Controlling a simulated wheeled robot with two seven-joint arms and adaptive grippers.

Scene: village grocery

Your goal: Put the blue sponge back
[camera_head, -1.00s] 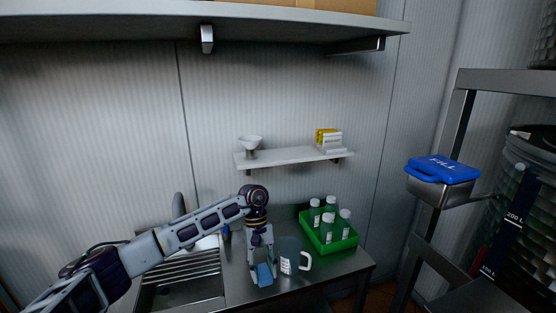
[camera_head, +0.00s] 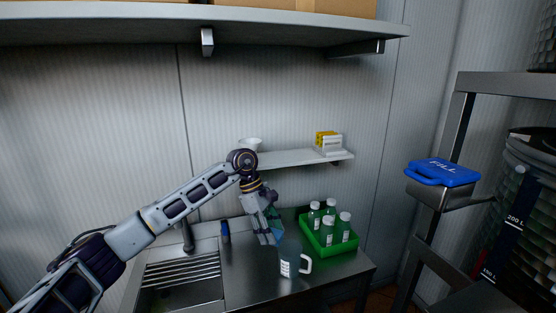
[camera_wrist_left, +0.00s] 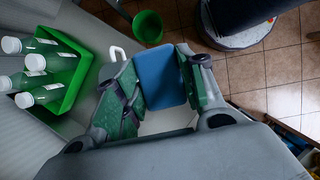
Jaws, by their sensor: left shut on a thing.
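My left gripper (camera_head: 269,237) is shut on the blue sponge (camera_head: 278,232) and holds it over the metal counter (camera_head: 250,275), behind the jug. In the left wrist view the sponge (camera_wrist_left: 160,78) shows as a flat blue block between the two green-padded fingers (camera_wrist_left: 162,95). Part of the sponge is hidden by the fingers in the head view. My right gripper is not in view.
A clear jug with a white handle (camera_head: 307,264) stands on the counter. A green crate (camera_head: 333,250) with several bottles is to its right. The sink (camera_head: 180,285) and a small blue object (camera_head: 225,232) are left. A wall shelf (camera_head: 300,158) hangs behind.

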